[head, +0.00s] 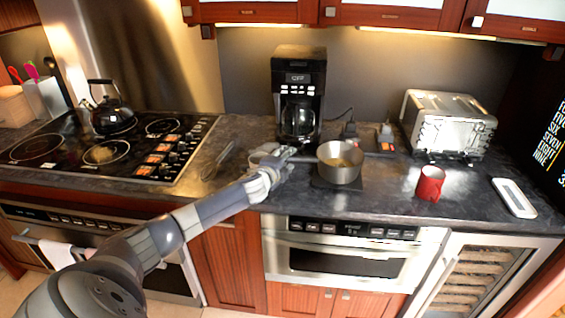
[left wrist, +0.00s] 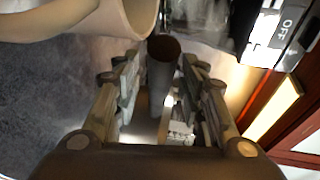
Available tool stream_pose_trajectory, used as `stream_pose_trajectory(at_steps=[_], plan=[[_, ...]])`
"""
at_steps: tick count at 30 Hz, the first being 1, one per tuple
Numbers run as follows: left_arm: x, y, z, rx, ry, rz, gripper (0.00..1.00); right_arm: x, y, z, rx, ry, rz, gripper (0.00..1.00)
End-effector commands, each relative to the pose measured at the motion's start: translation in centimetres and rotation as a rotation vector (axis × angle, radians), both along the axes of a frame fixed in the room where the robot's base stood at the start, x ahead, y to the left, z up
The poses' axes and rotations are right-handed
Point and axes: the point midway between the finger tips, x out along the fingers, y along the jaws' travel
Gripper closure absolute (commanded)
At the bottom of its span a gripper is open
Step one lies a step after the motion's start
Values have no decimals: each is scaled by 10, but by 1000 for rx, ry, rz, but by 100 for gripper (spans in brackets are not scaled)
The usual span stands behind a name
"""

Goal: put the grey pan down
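The grey pan (head: 340,164) sits on a dark square mat (head: 322,184) on the counter, upright, with something yellowish inside. Its handle (head: 302,158) points left toward my left gripper (head: 280,158). In the left wrist view a grey cylinder with a dark round end, apparently the handle (left wrist: 163,85), stands between the two fingers of my left gripper (left wrist: 160,85). The fingers are spread, with a gap showing beside the handle. My right gripper is not in view.
A black coffee maker (head: 299,95) stands behind the gripper; a beige cup (left wrist: 128,14) is close beside it. A red mug (head: 430,183), toaster (head: 448,124) and white-rimmed tray (head: 514,197) are to the right. The stove (head: 100,150) with a kettle (head: 111,114) is left.

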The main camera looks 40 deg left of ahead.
Motion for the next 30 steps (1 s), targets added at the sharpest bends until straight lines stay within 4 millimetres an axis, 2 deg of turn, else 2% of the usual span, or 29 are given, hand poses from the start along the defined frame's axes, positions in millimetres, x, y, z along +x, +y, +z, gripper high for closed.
stream_pose_trajectory(at_steps=[8,21,30], plan=[[-25,-7,6,2,1,-3,62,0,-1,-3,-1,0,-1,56],[-90,-27,22,2,2,-2,62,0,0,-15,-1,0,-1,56],[-110,-33,30,1,-1,0,62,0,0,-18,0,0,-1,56]])
